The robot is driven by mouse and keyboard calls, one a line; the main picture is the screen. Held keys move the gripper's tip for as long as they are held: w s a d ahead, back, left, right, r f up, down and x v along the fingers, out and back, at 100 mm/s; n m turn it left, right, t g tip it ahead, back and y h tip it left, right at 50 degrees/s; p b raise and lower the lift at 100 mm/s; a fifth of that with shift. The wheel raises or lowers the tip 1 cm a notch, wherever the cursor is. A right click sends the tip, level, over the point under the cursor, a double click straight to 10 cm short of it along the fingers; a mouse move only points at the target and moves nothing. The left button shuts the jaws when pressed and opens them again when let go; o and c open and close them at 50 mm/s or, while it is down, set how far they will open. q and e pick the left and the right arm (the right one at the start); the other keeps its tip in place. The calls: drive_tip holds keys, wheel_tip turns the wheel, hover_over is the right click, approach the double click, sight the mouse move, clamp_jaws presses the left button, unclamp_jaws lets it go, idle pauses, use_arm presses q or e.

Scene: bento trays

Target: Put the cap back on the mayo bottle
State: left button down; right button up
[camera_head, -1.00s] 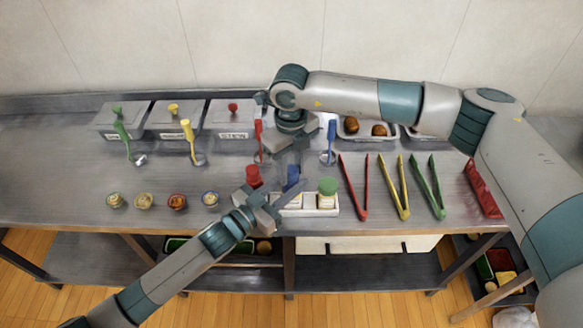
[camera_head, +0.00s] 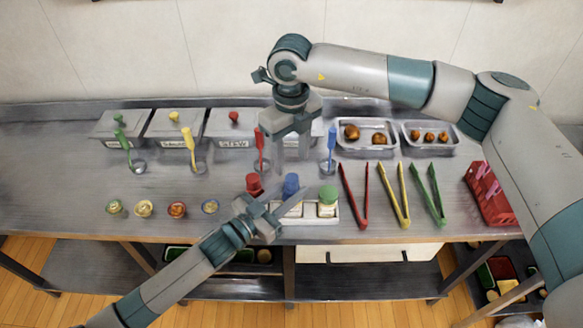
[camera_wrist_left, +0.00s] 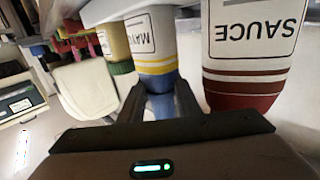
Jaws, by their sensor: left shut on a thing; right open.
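The mayo bottle has a white label and a blue band in the left wrist view (camera_wrist_left: 155,45). My left gripper (camera_head: 279,204) is shut on the mayo bottle's upper part, reaching in from the front left. My right gripper (camera_head: 291,152) is open and empty, pointing down above and behind the blue cap, apart from it.
The sauce bottle (camera_wrist_left: 255,45) with its red top (camera_head: 254,184) is close beside my left gripper. The green-topped bottle (camera_head: 328,195) stands at right. Red tongs (camera_head: 357,195) lie right of the holder. Red and blue ladles (camera_head: 331,148) stand behind. Small cups (camera_head: 177,210) line the front left.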

drive_tip(key=shift+r, duration=2.2)
use_arm(q)
drive_tip(key=c, duration=1.2)
unclamp_jaws()
drive_tip(key=shift+s, duration=0.1)
use_arm(e)
drive_tip(key=shift+f, duration=0.1)
use_arm(q)
drive_tip(key=shift+s+a+f, duration=0.1)
drive_tip(key=shift+s+a, duration=0.25)
drive_tip(key=shift+a, duration=0.1)
use_arm(e)
wheel_tip(320, 180, down, 5)
drive_tip(key=b, duration=0.5)
use_arm(q)
drive_tip(key=v, duration=1.6)
drive_tip(key=shift+r, duration=0.2)
drive_tip(key=shift+s+a, duration=0.1)
use_arm(e)
drive_tip(key=shift+s, duration=0.1)
